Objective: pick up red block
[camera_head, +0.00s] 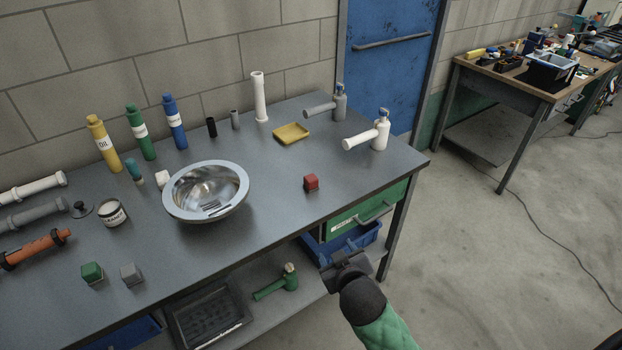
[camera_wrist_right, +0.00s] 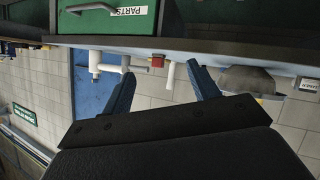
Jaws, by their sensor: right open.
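The red block (camera_head: 311,182) sits on the grey workbench (camera_head: 270,215), right of the metal bowl and near the front edge. In the right wrist view the red block (camera_wrist_right: 157,61) shows small at the bench edge, between the fingers in the picture but well beyond them. My right gripper (camera_head: 345,262) is in front of the bench, below and to the right of the block, apart from it. Its two blue fingers (camera_wrist_right: 163,88) are spread, with nothing between them. My left gripper is in neither view.
A metal bowl (camera_head: 205,192) stands left of the block. A green drawer (camera_head: 365,212) sits under the bench top near my right gripper. The bench around the block is clear.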

